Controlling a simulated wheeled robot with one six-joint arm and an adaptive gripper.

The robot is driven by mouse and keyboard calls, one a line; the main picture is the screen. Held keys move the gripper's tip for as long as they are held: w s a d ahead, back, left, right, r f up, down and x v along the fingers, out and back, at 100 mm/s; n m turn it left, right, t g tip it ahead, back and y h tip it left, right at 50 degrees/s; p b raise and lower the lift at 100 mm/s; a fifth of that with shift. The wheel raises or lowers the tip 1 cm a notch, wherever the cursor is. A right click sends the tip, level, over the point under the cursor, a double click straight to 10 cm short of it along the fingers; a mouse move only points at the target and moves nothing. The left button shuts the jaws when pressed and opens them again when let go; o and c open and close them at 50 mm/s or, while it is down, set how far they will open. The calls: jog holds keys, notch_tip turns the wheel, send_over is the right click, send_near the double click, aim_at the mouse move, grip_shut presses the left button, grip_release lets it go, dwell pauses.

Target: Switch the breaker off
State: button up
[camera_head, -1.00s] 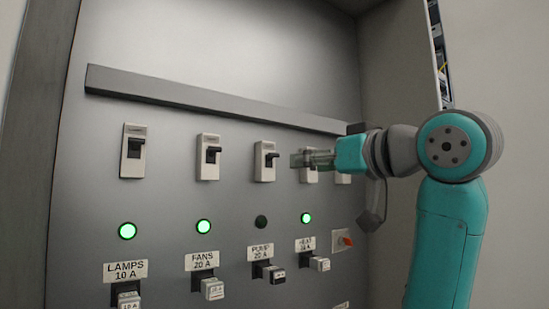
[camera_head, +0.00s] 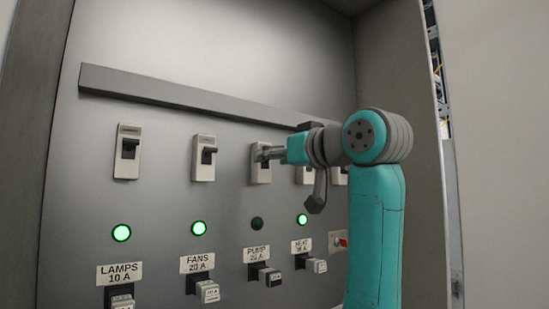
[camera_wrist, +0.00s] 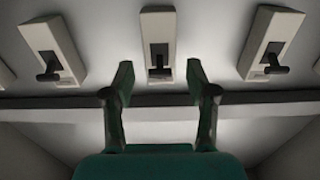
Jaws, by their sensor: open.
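Several pale breakers with dark levers sit in a row on the grey panel: the LAMPS breaker (camera_head: 127,165), the FANS breaker (camera_head: 203,170), the PUMP breaker (camera_head: 260,176) and others to the right. My gripper (camera_head: 264,153) is open, level with the PUMP breaker's upper part, and partly hides it and its lever. In the wrist view the gripper's two fingers (camera_wrist: 158,80) stand apart on either side of the middle breaker (camera_wrist: 158,25). Its dark lever (camera_wrist: 160,72) shows between the fingertips. I cannot tell whether a finger touches it.
A grey rail (camera_head: 190,92) runs across the panel above the breakers. Below, the LAMPS lamp (camera_head: 121,233), FANS lamp (camera_head: 199,228) and HEAT lamp (camera_head: 302,219) are green; the PUMP lamp (camera_head: 257,223) is dark. Labelled plugs and a red knob (camera_head: 342,242) sit lower.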

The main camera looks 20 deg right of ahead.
jog(key=shift+w+a, duration=0.1)
jog(key=shift+w, duration=0.15)
grip_shut()
